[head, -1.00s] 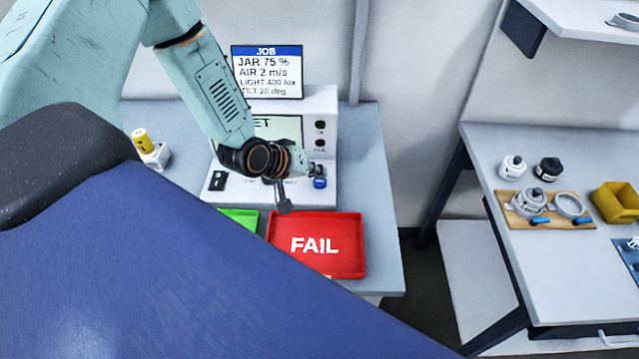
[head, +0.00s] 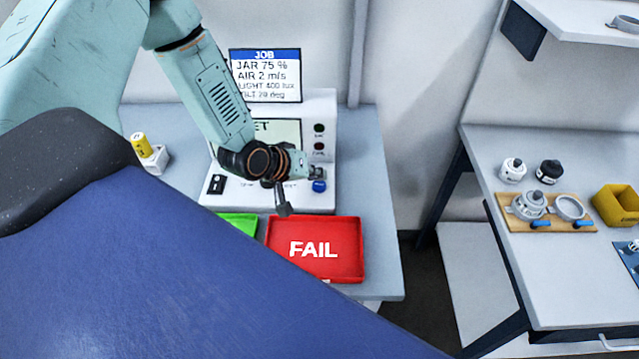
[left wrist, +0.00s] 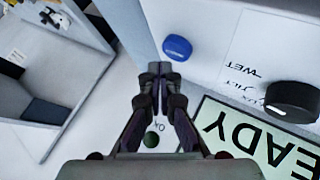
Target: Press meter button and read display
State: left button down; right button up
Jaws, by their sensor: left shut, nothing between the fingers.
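The white meter (head: 328,104) stands at the back of the left bench. Its blue button (head: 319,186) is low on the front face and shows in the left wrist view (left wrist: 177,47). In the left wrist view the display (left wrist: 248,137) is upside down and cut off, with "EADY" legible. My left gripper (head: 313,172) is shut and empty, close to the blue button. In the left wrist view its fingertips (left wrist: 160,69) appear just beside the button; contact cannot be told. My right gripper is not visible.
A black knob (left wrist: 292,99) sits beside the button. A job card (head: 265,75) stands behind the meter. A red FAIL tray (head: 340,237) and a partly hidden green tray (head: 238,224) lie in front. A second bench (head: 560,285) at right holds several jars and a yellow bin (head: 616,205).

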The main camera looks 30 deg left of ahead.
pick_arm(q)
jog(key=shift+s, duration=0.15)
jog(key=shift+a+f+b, duration=0.1)
jog(key=shift+f+b, duration=0.2)
jog(key=shift+f, duration=0.15)
dwell(0.3)
jog(key=shift+f, duration=0.2)
jog(key=shift+f+b, duration=0.2)
jog(key=shift+b, duration=0.3)
dwell(0.5)
jog(key=shift+r+p, duration=0.8)
jog(key=shift+r, duration=0.1)
jog(key=shift+r, duration=0.1)
